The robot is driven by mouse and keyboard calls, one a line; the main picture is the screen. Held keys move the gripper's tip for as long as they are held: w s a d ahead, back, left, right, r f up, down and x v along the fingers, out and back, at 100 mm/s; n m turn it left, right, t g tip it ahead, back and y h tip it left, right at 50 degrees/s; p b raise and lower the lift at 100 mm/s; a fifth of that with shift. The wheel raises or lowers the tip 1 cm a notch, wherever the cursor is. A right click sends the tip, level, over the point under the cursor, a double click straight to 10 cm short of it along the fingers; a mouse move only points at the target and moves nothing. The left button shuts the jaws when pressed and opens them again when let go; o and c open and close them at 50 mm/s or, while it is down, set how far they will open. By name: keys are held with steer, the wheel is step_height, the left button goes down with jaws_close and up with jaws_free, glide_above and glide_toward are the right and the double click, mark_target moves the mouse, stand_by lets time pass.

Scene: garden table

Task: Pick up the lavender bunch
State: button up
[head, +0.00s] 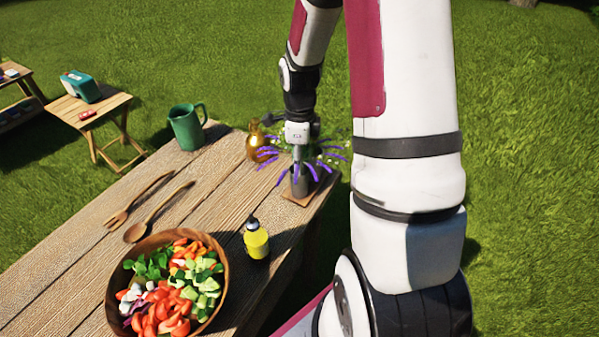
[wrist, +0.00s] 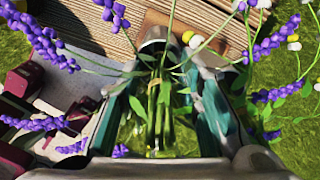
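The lavender bunch (head: 268,154), with purple flower spikes and green stems, stands upright in a dark grey pot (head: 301,184) near the table's far right corner. My gripper (head: 298,142) is at the bunch, above the pot; its fingertips are hidden by flowers in the head view. In the wrist view, the stems (wrist: 160,115) run between my gripper's two fingers (wrist: 160,100), with gaps visible on both sides. The gripper looks open around the stems. Purple spikes and small white flowers spread around the fingers.
A brass-coloured vessel (head: 257,141) stands close left of the bunch. A green jug (head: 187,127), a yellow bottle (head: 256,242), wooden servers (head: 150,207) and a salad bowl (head: 219,287) are also on the wooden table (head: 60,250). Grass lies beyond the table edge.

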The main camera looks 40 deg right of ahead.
jaws_close()
